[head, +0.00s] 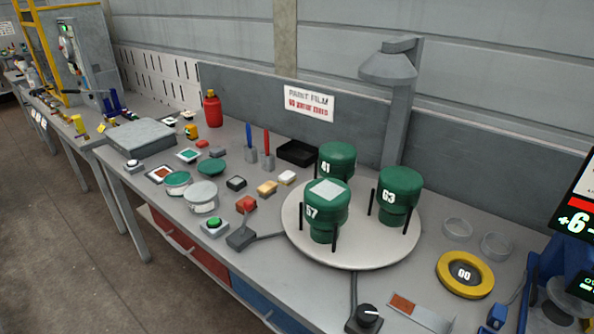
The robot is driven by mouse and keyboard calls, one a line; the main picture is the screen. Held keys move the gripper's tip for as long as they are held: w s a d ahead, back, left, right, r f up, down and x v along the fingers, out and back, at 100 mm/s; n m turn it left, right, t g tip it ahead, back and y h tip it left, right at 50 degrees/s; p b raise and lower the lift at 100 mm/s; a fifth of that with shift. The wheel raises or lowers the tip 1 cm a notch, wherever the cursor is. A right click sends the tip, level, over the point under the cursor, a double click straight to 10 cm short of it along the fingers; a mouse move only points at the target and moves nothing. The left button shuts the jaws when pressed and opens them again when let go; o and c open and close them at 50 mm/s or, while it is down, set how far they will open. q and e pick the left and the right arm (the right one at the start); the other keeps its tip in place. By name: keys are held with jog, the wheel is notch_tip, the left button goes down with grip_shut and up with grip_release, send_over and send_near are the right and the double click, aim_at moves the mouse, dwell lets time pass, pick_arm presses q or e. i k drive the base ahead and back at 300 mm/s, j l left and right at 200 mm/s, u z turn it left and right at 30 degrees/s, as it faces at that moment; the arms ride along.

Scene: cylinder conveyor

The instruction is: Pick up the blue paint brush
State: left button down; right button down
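A thin upright tool with a blue handle (249,134), which looks like the blue paint brush, stands on the workbench left of centre. Its lower end is in a small grey holder (251,155), so any bristles are hidden. A similar red-handled tool (266,142) stands just to its right in its own grey holder (267,161). Neither of my grippers shows in the head view.
A round white turntable (375,254) carries green numbered cylinders (400,197). A black tray (296,152) sits right of the brushes, and a red bottle (213,109) stands behind left. Sponges (267,188) and small pads lie in front. A grey lamp (390,66) rises behind.

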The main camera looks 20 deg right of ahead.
aim_at(248, 128)
jog(key=i+j+z, duration=0.1)
jog(key=j, duration=0.3)
jog(key=i+j, duration=0.2)
jog(key=j, duration=0.25)
jog(key=i+j+z, duration=0.15)
jog(key=j, duration=0.25)
jog(key=i+j+z, duration=0.1)
jog(key=j, duration=0.35)
jog(key=i+j, duration=0.1)
jog(key=j, duration=0.3)
jog(key=z, duration=0.05)
